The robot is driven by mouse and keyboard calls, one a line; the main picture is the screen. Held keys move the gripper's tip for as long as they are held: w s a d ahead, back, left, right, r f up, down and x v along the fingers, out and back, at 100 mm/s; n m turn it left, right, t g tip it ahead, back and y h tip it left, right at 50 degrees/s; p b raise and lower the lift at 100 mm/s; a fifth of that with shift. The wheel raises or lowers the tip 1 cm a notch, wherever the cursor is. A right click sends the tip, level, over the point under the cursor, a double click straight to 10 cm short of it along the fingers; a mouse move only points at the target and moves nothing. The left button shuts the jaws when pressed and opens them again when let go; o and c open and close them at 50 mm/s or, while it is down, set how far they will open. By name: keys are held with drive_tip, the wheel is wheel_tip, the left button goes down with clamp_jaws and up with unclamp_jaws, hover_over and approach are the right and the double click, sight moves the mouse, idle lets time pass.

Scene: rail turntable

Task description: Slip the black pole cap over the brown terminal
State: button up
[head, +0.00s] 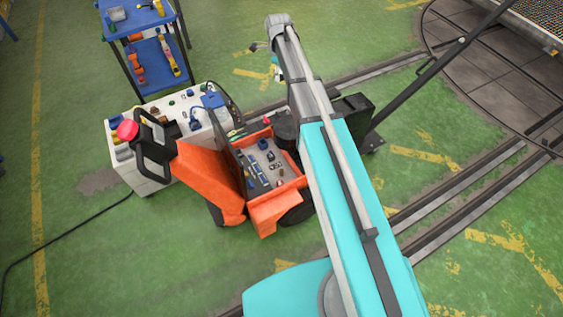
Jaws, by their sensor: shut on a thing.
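My turquoise and grey arm runs from the bottom right up to the top middle of the head view. The orange vehicle (207,178) has an open compartment (292,187) holding several small dark, blue and grey parts. The black pole cap and the brown terminal are too small or hidden to tell apart among these parts.
A white-topped bench (146,186) with tools stands left of the vehicle. A blue shelf cart (146,72) is behind it. Rails (455,205) and the dark turntable (490,75) lie to the right. A cable (65,237) crosses the green floor at left.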

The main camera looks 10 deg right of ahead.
drive_tip(key=n+b, duration=0.1)
drive_tip(key=b, duration=5.9)
hover_over(281, 170)
wheel_tip(281, 170, down, 60)
drive_tip(key=shift+d+r, duration=0.1)
drive_tip(key=shift+d, duration=0.05)
drive_tip(key=shift+f, duration=0.25)
drive_tip(key=shift+f+b, duration=4.05)
drive_tip(key=shift+b, duration=0.1)
drive_tip(key=shift+f, duration=0.25)
